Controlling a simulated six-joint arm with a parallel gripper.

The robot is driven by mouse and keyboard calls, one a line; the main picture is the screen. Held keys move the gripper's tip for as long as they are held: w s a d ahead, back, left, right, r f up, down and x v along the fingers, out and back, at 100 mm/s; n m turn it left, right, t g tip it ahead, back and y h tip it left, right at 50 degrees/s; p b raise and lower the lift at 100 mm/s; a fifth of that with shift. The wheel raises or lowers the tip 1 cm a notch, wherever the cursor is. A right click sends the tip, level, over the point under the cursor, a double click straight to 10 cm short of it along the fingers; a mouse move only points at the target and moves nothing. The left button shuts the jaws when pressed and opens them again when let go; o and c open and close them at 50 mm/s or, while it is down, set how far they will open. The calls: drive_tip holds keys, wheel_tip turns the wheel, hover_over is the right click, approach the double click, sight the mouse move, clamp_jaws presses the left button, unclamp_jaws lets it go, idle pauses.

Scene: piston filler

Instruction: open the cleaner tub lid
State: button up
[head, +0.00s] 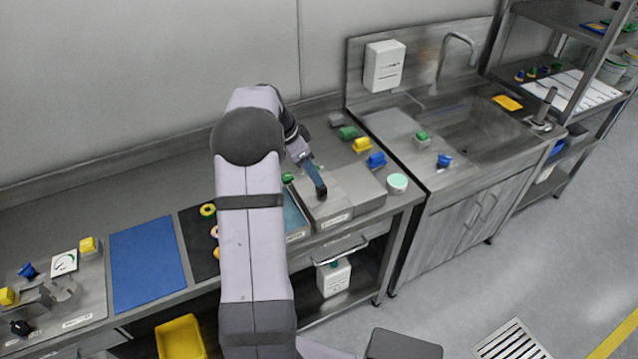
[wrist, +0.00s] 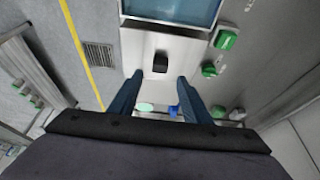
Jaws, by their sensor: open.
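The cleaner tub appears to be a steel box with a flat steel lid (head: 335,209). The lid lies flat and has a black knob (head: 321,191). In the wrist view the lid (wrist: 143,45) and knob (wrist: 160,62) show ahead of my gripper (wrist: 158,79). The blue fingers are spread and empty, one to each side of the knob in that picture. In the head view my gripper (head: 316,180) is low at the knob. I cannot tell whether a finger touches it. The label on the tub front is too small to read.
An open tub with a blue inside (head: 295,216) stands left of the lid. A closed steel box (head: 362,186) adjoins it on the right. A white round tub with a green lid (head: 397,183) and colored knobs stand nearby. A sink (head: 480,125) is at right.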

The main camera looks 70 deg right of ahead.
sight(321, 190)
drive_tip(key=shift+p+x, duration=1.45)
drive_tip(key=shift+x, duration=2.15)
drive_tip(key=shift+a, duration=0.1)
